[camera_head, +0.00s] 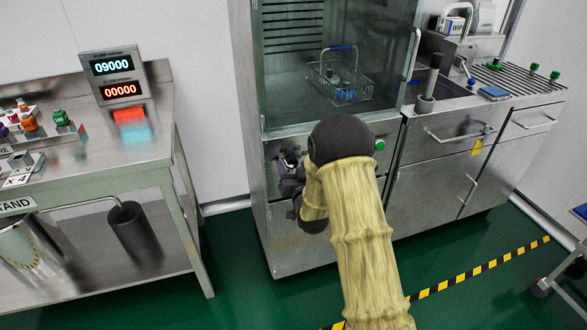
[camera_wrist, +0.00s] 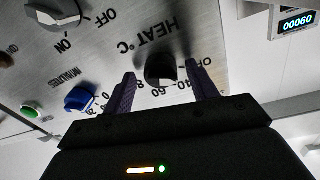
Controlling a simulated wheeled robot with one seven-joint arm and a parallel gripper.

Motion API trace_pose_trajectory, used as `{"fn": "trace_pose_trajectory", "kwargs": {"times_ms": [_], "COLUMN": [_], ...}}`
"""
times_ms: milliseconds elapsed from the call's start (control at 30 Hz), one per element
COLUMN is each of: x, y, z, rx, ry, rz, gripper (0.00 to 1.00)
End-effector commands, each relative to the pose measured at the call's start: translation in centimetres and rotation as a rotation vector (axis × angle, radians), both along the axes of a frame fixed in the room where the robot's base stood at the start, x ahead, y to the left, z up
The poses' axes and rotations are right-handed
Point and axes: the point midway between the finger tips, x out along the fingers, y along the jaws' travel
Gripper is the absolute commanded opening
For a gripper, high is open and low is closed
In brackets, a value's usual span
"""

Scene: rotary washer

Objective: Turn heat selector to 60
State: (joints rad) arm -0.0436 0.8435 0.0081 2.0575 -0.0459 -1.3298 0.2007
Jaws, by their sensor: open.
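The heat selector is a black knob (camera_wrist: 160,68) under the "HEAT °C" lettering on the steel panel, seen upside down in the wrist view. Marks including OFF and 60 ring it, some hidden by my fingers. I cannot tell which mark its pointer faces. My gripper (camera_wrist: 161,76) is open, with one dark purple finger on each side of the knob. I cannot tell whether the fingers touch it. In the head view my arm covers most of the washer's control panel (camera_head: 271,153), and the selector is hidden.
A blue minutes knob (camera_wrist: 79,98), a green button (camera_wrist: 30,111) and an ON/OFF knob (camera_wrist: 58,14) sit on the same panel. A steel table (camera_head: 150,150) stands left of the washer, a sink counter (camera_head: 450,105) right.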

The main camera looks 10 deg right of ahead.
Motion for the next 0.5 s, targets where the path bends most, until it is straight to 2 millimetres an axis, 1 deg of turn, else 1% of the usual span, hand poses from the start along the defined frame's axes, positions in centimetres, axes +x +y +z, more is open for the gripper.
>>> {"fn": "trace_pose_trajectory", "kwargs": {"times_ms": [167,200,367,400,433,500], "x": [0.0,0.0,-0.02,-0.02,-0.02,-0.02], "y": [0.0,0.0,-0.01,-0.01,-0.02,-0.03], "z": [0.0,0.0,0.01,0.01,0.01,0.02], "rx": [0.0,0.0,0.0,0.0,0.0,0.0], "ry": [0.0,0.0,0.0,0.0,0.0,0.0], "rz": [0.0,0.0,0.0,0.0,0.0,0.0], "gripper": [0.58,0.56,0.25,0.17,0.14,0.14]}}
